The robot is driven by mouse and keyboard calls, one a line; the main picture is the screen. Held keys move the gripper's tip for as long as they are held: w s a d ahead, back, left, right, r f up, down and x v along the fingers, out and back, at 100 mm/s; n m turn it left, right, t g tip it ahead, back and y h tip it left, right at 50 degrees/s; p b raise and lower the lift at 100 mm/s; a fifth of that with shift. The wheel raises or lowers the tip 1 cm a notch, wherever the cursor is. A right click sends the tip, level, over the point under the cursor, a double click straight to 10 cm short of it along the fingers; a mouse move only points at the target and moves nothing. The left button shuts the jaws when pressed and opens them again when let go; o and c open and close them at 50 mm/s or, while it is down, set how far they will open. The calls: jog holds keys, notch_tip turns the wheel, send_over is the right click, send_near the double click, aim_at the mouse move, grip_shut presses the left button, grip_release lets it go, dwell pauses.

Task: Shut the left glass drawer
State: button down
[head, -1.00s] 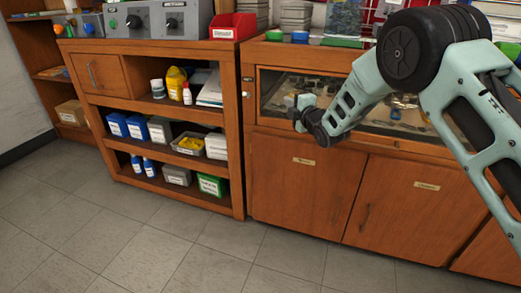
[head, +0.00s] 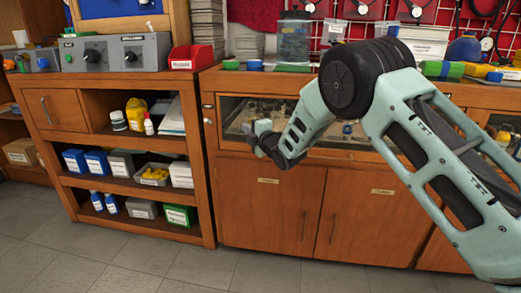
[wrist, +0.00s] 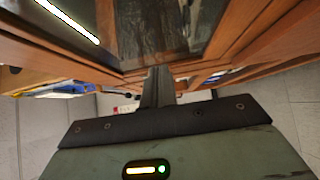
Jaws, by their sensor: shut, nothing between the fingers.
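The left glass drawer (head: 232,104) is a wood-framed glass front below the countertop, with small items visible behind the glass. I cannot tell how far it stands open, if at all. My gripper (head: 258,132) is in front of it, over its lower part in the head view. In the wrist view my gripper (wrist: 157,82) has its dark fingers together with nothing between them. A pane of dark glass with a wooden frame (wrist: 220,35) lies close beyond the fingertips. I cannot tell whether they touch it. My arm hides the drawer's right part in the head view.
Wooden cabinet doors (head: 265,205) stand shut below the drawer. An open shelf unit (head: 130,160) with boxes and bottles stands to the left. A red bin (head: 192,57) and a clear tank (head: 294,42) sit on top. The tiled floor (head: 120,262) in front is clear.

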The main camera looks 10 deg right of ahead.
jog(key=a+p+v, duration=0.1)
jog(key=p+v, duration=0.1)
jog(key=v, duration=0.8)
jog(key=s+a+r+m+g+h, duration=0.1)
jog(key=s+a+m+g+h, duration=0.3)
jog(key=s, duration=0.8)
jog(key=s+a+m+g+y, duration=0.1)
jog(key=s+m+g, duration=0.55)
jog(key=s, duration=0.55)
jog(key=s+d+m+g+h, duration=0.2)
jog(key=s+d+g, duration=0.1)
jog(key=s, duration=0.9)
jog(key=s+d+m+g+h, duration=0.2)
jog(key=s+d+m+g, duration=0.1)
jog(key=s, duration=1)
notch_tip(320, 180, up, 31)
jog(key=p, duration=3)
jog(key=shift+w+p, duration=0.35)
jog(key=shift+w, duration=0.05)
jog(key=shift+r, duration=0.1)
